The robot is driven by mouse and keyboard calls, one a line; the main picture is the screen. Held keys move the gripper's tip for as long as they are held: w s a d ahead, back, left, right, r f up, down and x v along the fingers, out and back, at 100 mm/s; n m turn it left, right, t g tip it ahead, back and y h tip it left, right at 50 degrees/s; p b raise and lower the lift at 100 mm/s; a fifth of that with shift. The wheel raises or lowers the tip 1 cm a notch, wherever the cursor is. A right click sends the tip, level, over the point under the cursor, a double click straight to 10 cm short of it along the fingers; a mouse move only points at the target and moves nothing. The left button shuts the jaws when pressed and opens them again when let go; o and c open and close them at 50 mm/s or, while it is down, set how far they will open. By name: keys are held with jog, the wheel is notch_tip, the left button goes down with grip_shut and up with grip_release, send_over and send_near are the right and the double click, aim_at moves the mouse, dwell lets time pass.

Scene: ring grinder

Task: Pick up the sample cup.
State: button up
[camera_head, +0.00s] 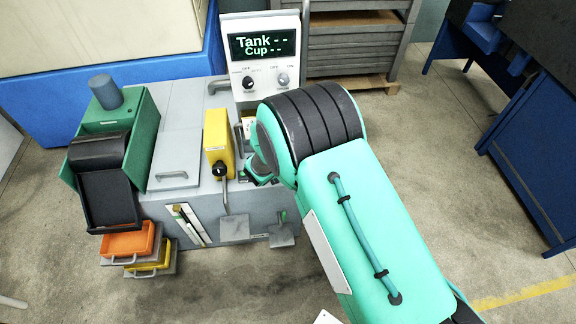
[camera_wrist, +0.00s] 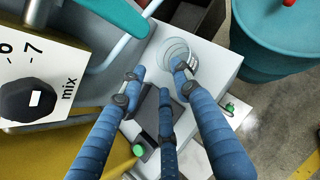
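A clear, round sample cup (camera_wrist: 172,46) shows in the wrist view, upright on a light grey surface. My gripper (camera_wrist: 160,80) has three blue fingers, spread apart with bare space between them, so it is open. The right fingertip overlaps the cup's rim in the picture; I cannot tell whether it touches. The left and lower fingertips are left of and below the cup, apart from it. In the head view my teal arm hides the cup and most of my gripper.
A yellow unit with a black knob (camera_head: 219,170) stands close left of my arm. A control panel reading "Tank" and "Cup" (camera_head: 263,55) rises behind. A teal drum-like body (camera_wrist: 272,45) is right of the cup. Open floor (camera_head: 440,160) lies right.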

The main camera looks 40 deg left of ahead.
jog(key=shift+b+x, duration=0.5)
jog(key=shift+x, duration=1.8)
grip_shut()
